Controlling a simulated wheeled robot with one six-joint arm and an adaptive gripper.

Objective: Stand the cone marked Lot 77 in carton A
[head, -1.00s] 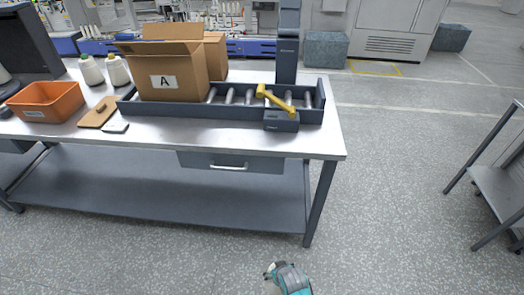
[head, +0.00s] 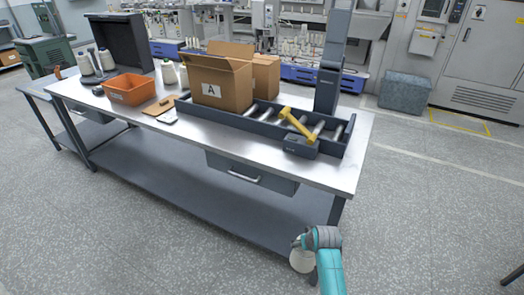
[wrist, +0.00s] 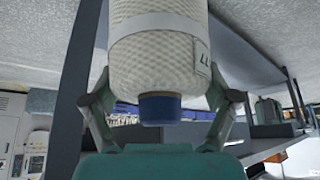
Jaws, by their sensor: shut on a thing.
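A white yarn cone (wrist: 158,52) with a blue end (wrist: 160,109) fills the middle of the wrist view. My gripper (wrist: 162,98) is shut on it, a finger on each side. Its label (wrist: 202,58) is partly turned away and shows what looks like an upside-down 77. In the head view my gripper (head: 304,240) holds the cone (head: 302,261) in front of the table's near right corner, apart from the carton. Carton A (head: 229,98) stands on the roller tray with a raised top flap; its inside is hidden.
The roller tray (head: 262,128) holds a yellow bar (head: 297,123) right of the carton. A second carton (head: 266,76) stands behind. An orange bin (head: 130,89), a clipboard (head: 160,107) and other cones (head: 107,61) are to the left. The table's front strip (head: 240,140) is clear.

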